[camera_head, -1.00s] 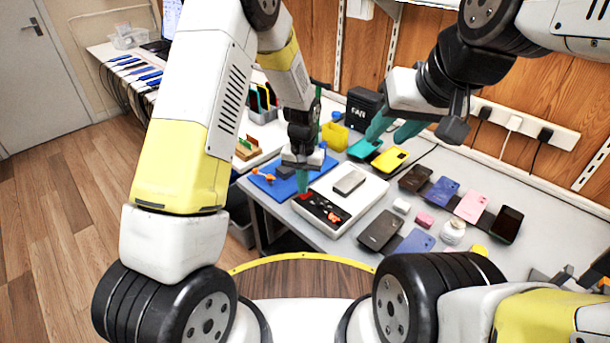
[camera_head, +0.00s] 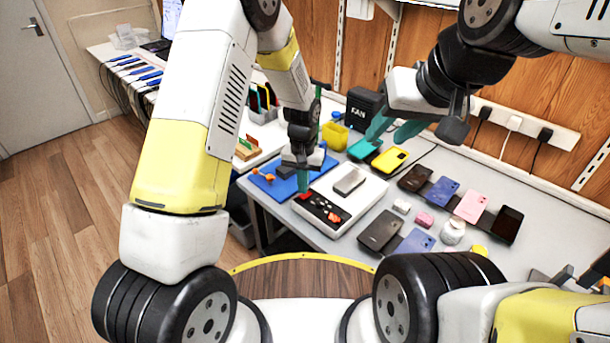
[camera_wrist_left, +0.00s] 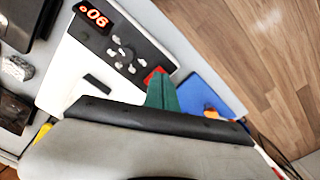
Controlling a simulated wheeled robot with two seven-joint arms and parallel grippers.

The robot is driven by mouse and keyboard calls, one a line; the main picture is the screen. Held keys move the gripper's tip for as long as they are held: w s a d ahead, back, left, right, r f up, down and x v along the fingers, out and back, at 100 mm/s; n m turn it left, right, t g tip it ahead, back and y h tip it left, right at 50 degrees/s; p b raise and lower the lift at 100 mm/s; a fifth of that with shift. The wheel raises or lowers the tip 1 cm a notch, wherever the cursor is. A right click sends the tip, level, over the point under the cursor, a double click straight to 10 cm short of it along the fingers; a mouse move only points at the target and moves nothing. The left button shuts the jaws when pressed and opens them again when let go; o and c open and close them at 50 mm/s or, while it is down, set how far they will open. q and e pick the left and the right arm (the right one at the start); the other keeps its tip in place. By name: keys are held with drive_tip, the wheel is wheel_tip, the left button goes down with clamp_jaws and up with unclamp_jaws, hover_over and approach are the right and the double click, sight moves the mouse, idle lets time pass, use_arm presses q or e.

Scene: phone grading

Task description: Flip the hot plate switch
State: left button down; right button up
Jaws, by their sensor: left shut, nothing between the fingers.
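The hot plate (camera_head: 345,208) is a white box with a pale top and a black control panel (camera_head: 321,208) on its front. In the left wrist view the panel (camera_wrist_left: 118,48) shows lit orange digits and several buttons. A red switch (camera_wrist_left: 154,74) sits at one end of the panel. My left gripper (camera_head: 303,190) is shut and empty, pointing down at the switch. Its green fingers (camera_wrist_left: 162,93) partly cover the switch; I cannot tell whether they touch it. My right gripper (camera_head: 393,130) is open and empty above the back of the table.
A grey phone (camera_head: 349,182) lies on the hot plate. A blue mat (camera_head: 284,189) is left of it. Several phones, including a dark one (camera_head: 380,230), lie to the right, with a small jar (camera_head: 453,231). A black fan box (camera_head: 364,107) and yellow container (camera_head: 334,136) stand behind.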

use_arm(q)
drive_tip(key=shift+f, duration=0.9)
drive_tip(key=shift+r, duration=0.1)
idle(0.3)
drive_tip(key=shift+r, duration=3.45)
drive_tip(key=s+a+r+n+t+h, duration=0.1)
drive_tip(key=s+a+r, duration=0.25)
drive_tip(key=r, duration=0.55)
drive_tip(key=s+a+r+t+h, duration=0.1)
drive_tip(key=s+a+r, duration=0.25)
drive_tip(key=r, duration=0.55)
drive_tip(key=s+a+r+t, duration=0.1)
drive_tip(key=s+a+r, duration=0.1)
drive_tip(key=s, duration=0.3)
drive_tip(key=s+a+r+n+t, duration=0.1)
drive_tip(key=s+a+r, duration=0.1)
drive_tip(key=s+r, duration=0.2)
drive_tip(key=s+a+r+t, duration=0.2)
drive_tip(key=s+a+r, duration=0.1)
drive_tip(key=s, duration=0.3)
